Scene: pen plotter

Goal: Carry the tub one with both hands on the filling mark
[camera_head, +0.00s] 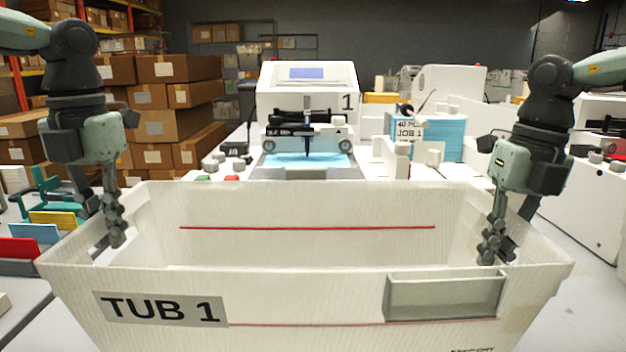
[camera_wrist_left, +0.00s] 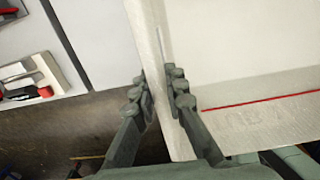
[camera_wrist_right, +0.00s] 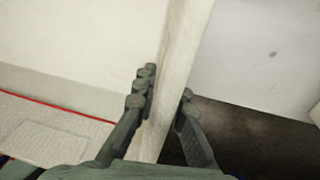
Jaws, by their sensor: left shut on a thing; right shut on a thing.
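Tub one (camera_head: 300,290) is a large white tub labelled "TUB 1", filling the lower part of the head view. A red line runs along its inner far wall, and the inside I see looks empty. My left gripper (camera_head: 115,232) is shut on the tub's left side wall, one finger on each side of it in the left wrist view (camera_wrist_left: 163,95). My right gripper (camera_head: 492,248) is shut on the right side wall, which shows between its fingers in the right wrist view (camera_wrist_right: 170,100).
A pen plotter marked 1 (camera_head: 307,100) stands behind the tub on a white bench, with a blue stack labelled JOB 1 (camera_head: 430,135) to its right. Coloured folders (camera_head: 40,230) stand at left. In both wrist views, dark floor shows beside the tub's walls.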

